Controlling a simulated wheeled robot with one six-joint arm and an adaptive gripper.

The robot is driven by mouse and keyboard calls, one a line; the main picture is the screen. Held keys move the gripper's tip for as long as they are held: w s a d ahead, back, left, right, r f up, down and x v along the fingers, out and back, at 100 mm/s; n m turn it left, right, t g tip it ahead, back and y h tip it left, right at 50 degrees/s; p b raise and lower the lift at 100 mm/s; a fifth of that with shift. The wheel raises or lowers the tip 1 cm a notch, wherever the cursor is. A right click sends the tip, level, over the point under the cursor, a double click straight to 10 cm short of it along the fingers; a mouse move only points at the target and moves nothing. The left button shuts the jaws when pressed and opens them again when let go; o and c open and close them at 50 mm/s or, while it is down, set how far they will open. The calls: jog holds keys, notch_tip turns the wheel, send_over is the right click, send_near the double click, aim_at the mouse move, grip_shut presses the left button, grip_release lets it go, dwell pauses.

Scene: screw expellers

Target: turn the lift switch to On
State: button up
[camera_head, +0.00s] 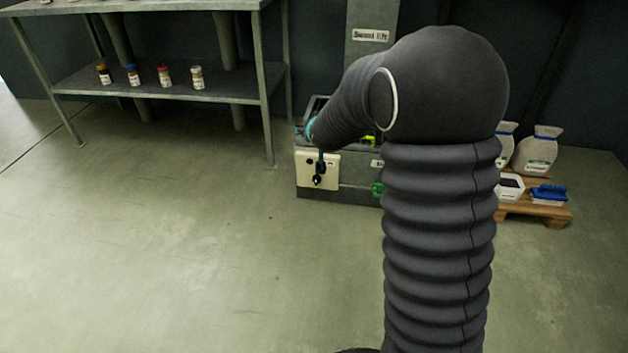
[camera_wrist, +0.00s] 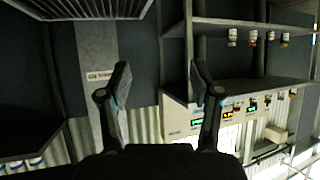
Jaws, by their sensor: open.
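A cream switch box (camera_head: 332,174) is on the front of a grey machine base in the head view, left of my arm. A dark knob (camera_head: 317,180) shows on its face; its setting is too small to read. A "Seed lift" label (camera_head: 371,35) is on the grey post above; it also shows in the wrist view (camera_wrist: 100,75). My gripper (camera_wrist: 162,82) is open, with nothing seen between its fingers. In the head view my arm reaches down toward the box and largely hides the gripper. I cannot tell whether it touches the box. The switch is not clear in the wrist view.
A metal shelf (camera_head: 180,88) with several small bottles stands at the back left. White sacks (camera_head: 536,150) and a blue brush (camera_head: 549,193) are on a wooden pallet at the right. The floor in front is clear. A panel with lit displays (camera_wrist: 178,118) shows in the wrist view.

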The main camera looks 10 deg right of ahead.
aim_at(316, 182)
jog(key=w+f+t+h+b, duration=0.1)
jog(key=w+f, duration=0.4)
jog(key=f, duration=0.5)
jog(key=w+f+t+h+b, duration=0.1)
jog(key=w+f+t, duration=0.1)
jog(key=w+f, duration=0.6)
jog(key=s+d+f+t+h+b, duration=0.1)
jog(key=s+f+t+h+b, duration=0.2)
jog(key=f, duration=2)
jog(key=shift+m+g, duration=0.3)
jog(key=b+x, duration=0.1)
jog(key=x, duration=1.1)
jog(key=shift+w+b, duration=0.15)
jog(key=shift+b, duration=0.2)
jog(key=c, duration=1.2)
